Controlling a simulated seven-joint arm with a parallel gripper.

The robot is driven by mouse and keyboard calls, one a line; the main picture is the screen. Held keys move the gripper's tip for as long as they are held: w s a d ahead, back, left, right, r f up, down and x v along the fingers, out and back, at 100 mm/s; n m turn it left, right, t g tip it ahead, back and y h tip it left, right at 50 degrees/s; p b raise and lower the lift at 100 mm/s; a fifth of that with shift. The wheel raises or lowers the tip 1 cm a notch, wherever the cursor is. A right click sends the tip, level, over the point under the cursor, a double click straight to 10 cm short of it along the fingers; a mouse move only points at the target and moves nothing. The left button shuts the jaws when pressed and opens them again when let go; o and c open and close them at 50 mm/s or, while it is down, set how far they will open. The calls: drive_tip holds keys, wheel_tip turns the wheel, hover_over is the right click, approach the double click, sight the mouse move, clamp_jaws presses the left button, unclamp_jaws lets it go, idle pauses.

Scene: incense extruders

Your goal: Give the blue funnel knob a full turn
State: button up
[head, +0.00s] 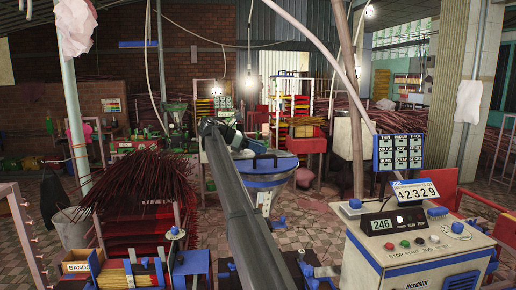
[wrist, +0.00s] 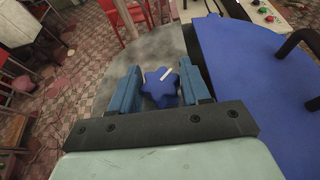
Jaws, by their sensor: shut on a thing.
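The blue star-shaped knob (wrist: 161,92), with a white mark line slanting up to the right, sits between the two blue fingers of my gripper (wrist: 160,78) in the wrist view. My gripper is shut on it. The underside of the knob and its shaft are hidden. Under it is a round grey metal surface (wrist: 95,95). In the head view, my dark arm crosses the middle and covers much of the view; a round blue-rimmed metal vessel (head: 262,182) stands just right of it. I cannot make out the knob or fingertips there.
A blue panel (wrist: 250,75) and dark curved handles lie close on the right in the wrist view. A control console (head: 415,250) with a lit display stands at front right. Red incense bundles (head: 145,185) are at left. Tiled floor shows beyond the vessel.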

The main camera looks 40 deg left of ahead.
drive_tip(key=o, duration=1)
drive_tip(key=shift+c, duration=0.2)
drive_tip(key=shift+s+d+n+t+y, duration=0.1)
drive_tip(key=shift+n+t+y, duration=0.3)
drive_tip(key=shift+n+y, duration=0.2)
drive_tip(key=shift+s+d+n+t+y, duration=0.1)
drive_tip(key=shift+n+t+y, duration=0.3)
drive_tip(key=shift+n+y, duration=0.2)
drive_tip(key=n+t+y, duration=0.2)
drive_tip(key=n+y, duration=0.2)
drive_tip(key=shift+w, duration=0.1)
drive_tip(key=v, duration=1.3)
drive_tip(key=shift+s+a+r, duration=0.2)
drive_tip(key=shift+s+a, duration=0.05)
